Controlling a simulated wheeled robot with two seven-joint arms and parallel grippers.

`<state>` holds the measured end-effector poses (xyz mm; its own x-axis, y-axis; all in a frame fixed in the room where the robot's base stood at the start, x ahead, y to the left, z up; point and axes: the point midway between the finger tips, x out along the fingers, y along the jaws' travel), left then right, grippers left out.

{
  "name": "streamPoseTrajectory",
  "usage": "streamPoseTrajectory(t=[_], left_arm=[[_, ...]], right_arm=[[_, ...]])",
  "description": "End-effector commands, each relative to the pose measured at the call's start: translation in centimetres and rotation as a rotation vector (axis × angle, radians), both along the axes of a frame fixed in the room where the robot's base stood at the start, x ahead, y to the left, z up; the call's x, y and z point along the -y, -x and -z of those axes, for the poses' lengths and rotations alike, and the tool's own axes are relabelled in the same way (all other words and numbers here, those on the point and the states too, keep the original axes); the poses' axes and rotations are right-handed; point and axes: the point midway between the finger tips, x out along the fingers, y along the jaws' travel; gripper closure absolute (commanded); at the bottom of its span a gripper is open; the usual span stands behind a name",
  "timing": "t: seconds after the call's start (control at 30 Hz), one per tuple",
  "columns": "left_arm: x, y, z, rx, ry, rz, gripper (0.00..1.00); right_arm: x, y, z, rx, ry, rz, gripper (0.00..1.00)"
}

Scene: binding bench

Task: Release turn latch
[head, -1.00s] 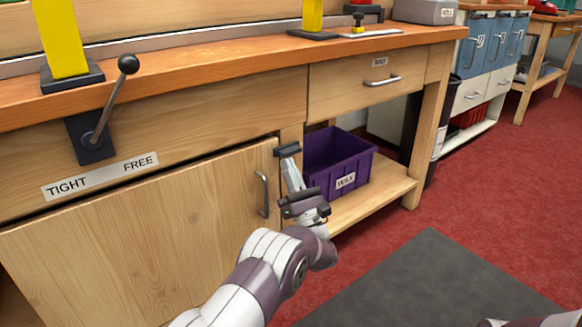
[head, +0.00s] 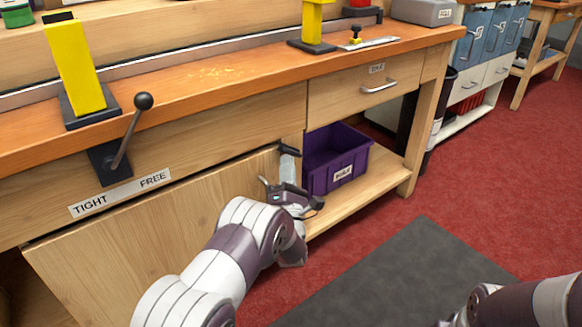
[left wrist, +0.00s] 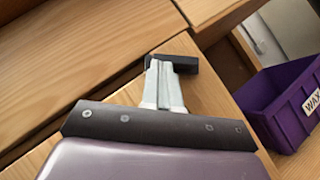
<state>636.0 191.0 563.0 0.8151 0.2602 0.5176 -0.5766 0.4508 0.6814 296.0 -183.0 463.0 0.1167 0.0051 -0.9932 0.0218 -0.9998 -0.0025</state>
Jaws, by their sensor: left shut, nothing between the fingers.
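The turn latch appears to be the small black bar (left wrist: 185,64) at the door's upper right corner in the left wrist view. The wooden cabinet door (head: 130,245) looks closed. Its handle is hidden behind my left arm. My right gripper is out of view; only part of that arm shows at lower right.
A purple WAX bin (head: 335,160) stands on the open shelf (head: 375,190) just right of the gripper. A ball-ended lever (head: 128,130) sticks out above the TIGHT/FREE label (head: 120,193). A drawer (head: 365,90) is above the bin. The floor in front is clear.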

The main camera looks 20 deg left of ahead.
Motion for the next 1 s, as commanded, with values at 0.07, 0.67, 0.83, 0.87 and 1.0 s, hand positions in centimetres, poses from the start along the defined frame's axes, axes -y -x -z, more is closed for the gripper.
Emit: streamPoseTrajectory(t=[0.07,0.67,0.83,0.87,1.0], left_arm=[[-0.1,0.0,-1.4,-0.056,-0.042,-0.002,1.00],[0.7,-1.0,-4.0,-0.485,-0.379,0.000,1.00],[1.0,-1.3,-4.1,-0.573,-0.447,-0.001,1.00],[1.1,-1.4,-4.1,-0.586,-0.458,-0.001,1.00],[1.2,-1.6,-4.2,-0.583,-0.456,-0.001,1.00]], right_arm=[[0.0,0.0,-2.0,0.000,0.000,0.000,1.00],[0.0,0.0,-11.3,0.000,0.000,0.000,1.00],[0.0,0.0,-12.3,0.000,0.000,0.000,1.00],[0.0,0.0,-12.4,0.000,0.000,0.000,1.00],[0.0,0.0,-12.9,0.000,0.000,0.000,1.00]])
